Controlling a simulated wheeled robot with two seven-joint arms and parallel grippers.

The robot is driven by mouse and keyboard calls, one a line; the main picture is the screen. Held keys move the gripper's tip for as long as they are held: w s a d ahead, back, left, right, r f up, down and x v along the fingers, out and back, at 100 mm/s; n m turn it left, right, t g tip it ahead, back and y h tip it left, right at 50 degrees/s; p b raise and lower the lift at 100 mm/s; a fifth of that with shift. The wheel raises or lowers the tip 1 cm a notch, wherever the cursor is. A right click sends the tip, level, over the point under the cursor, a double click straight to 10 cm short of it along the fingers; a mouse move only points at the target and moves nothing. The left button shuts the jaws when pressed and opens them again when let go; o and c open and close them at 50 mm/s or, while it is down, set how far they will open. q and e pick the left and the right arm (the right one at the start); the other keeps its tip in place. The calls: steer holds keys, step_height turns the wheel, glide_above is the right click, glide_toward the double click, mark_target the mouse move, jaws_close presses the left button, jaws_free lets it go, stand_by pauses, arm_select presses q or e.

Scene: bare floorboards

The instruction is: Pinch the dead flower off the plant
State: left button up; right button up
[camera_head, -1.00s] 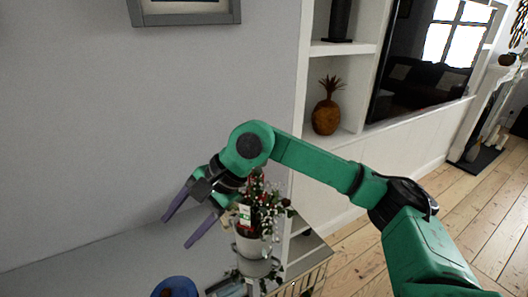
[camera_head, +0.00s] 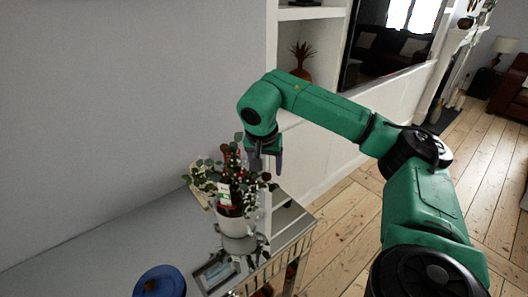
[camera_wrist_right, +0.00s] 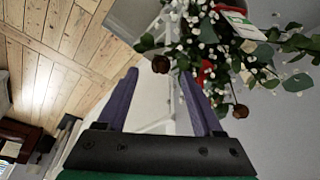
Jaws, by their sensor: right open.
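A leafy plant with white berries and red bits (camera_head: 232,185) stands upright in a white pot (camera_head: 237,224) on a grey table. In the right wrist view, the plant (camera_wrist_right: 215,45) is at the top right, with two dark brown, withered-looking flower heads. One brown head (camera_wrist_right: 160,64) appears between my fingertips, and the other brown head (camera_wrist_right: 240,111) is right of the right finger. My right gripper (camera_wrist_right: 158,73) is open with purple fingers and holds nothing. In the head view, my right gripper (camera_head: 277,160) points down at the plant's right edge. My left gripper is not seen.
The grey table (camera_head: 110,252) carries a blue round pot (camera_head: 160,283) at the front and a small flat frame (camera_head: 214,272) near the plant. White shelves (camera_head: 310,130) stand behind my right arm, and a grey wall is behind the table. Wooden floor lies to the right.

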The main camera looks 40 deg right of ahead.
steer(key=shift+x, duration=1.2)
steer(key=shift+a, duration=0.1)
jaws_close()
steer(key=shift+r, duration=0.1)
